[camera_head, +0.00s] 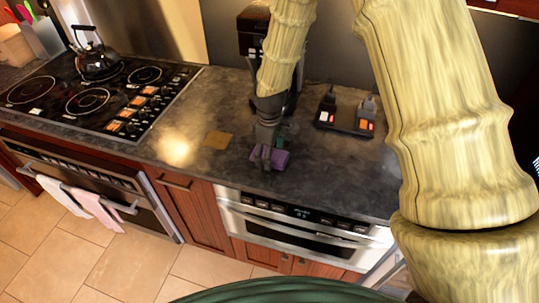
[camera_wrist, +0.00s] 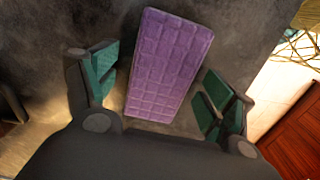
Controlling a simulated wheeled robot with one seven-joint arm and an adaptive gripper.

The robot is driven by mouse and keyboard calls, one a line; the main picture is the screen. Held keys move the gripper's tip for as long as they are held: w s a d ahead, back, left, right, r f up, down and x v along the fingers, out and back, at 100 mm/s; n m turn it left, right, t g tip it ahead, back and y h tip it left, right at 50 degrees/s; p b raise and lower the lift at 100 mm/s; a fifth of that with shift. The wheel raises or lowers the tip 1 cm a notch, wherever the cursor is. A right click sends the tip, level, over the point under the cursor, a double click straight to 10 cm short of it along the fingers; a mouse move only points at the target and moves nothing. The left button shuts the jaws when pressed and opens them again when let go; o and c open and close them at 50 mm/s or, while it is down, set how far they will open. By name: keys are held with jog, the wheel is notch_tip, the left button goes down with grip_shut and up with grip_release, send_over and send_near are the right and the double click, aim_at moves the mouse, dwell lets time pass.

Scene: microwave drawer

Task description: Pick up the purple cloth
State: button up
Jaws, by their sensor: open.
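The purple cloth (camera_wrist: 168,62) is a folded rectangle with a quilted pattern, lying flat on the dark grey countertop (camera_head: 330,178). In the head view the cloth (camera_head: 284,160) is partly hidden by my gripper, near the counter's front edge above the drawer. My gripper (camera_head: 268,163) points down over it. In the wrist view my gripper (camera_wrist: 164,90) is open, with one green-padded finger on each side of the cloth. The cloth lies between the fingers and extends beyond them. Whether the fingertips touch the counter I cannot tell.
A black appliance (camera_head: 252,38) stands behind my gripper. The stove (camera_head: 95,93) with a kettle (camera_head: 97,58) is at the left. The microwave drawer (camera_head: 300,222) is below.

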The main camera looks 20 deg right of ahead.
jog(key=c, duration=1)
jog(key=shift+c, duration=0.2)
jog(key=shift+w+r+b, duration=0.1)
jog(key=shift+r+b, duration=0.5)
jog(key=shift+r, duration=0.25)
jog(key=shift+r+b, duration=0.5)
jog(key=shift+r, duration=0.4)
jog(key=s+a+b, duration=0.2)
jog(key=s+a, duration=0.2)
jog(key=s, duration=0.2)
jog(key=s+a+r+b, duration=0.1)
jog(key=s+a+b, duration=0.1)
jog(key=s+a, duration=0.2)
jog(key=s, duration=0.3)
jog(key=shift+s+a+r+b, duration=0.3)
jog(key=shift+a, duration=0.05)
